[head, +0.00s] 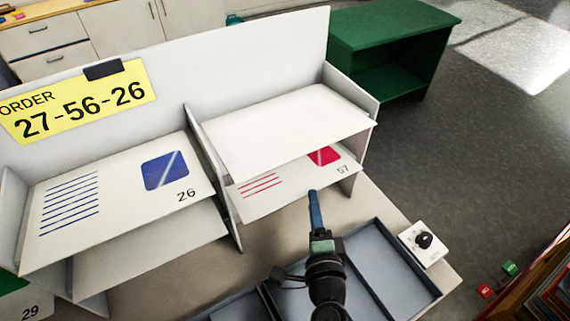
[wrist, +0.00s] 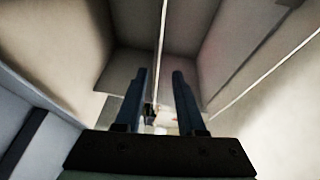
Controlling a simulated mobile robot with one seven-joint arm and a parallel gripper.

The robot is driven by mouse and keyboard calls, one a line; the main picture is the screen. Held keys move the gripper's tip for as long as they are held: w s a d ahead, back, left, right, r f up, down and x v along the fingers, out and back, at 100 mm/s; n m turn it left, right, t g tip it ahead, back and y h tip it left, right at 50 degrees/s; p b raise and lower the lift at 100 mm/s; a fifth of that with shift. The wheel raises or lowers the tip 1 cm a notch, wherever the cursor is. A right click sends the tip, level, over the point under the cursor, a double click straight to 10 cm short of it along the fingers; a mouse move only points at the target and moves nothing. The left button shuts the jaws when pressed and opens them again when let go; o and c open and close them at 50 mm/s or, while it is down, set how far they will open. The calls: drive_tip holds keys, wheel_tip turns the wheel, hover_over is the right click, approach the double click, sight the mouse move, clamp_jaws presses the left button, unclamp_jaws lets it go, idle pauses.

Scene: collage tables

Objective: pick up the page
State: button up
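A page numbered 26 (head: 120,203), with a blue square and blue lines, lies on the upper left shelf. A page numbered 57 (head: 295,188), with a red square and red lines, lies on the lower right shelf, partly hidden by the blank white upper shelf (head: 285,125). A page numbered 29 (head: 35,307) is cut off at the bottom left. My gripper (head: 315,196) is at the front edge of page 57. In the wrist view my gripper (wrist: 162,78) has its two blue fingers apart, with a thin pale edge (wrist: 160,45) running between them; I cannot tell whether this edge is page or shelf.
A yellow order sign (head: 80,102) reading 27-56-26 is on the white back panel. A grey-blue tray (head: 428,285) lies below my gripper. A white box with a black knob (head: 422,243) stands right of it. A green cabinet (head: 390,45) stands behind.

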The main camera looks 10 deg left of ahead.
drive_tip(key=shift+x, duration=2.25)
drive_tip(key=shift+f, duration=0.15)
clamp_jaws()
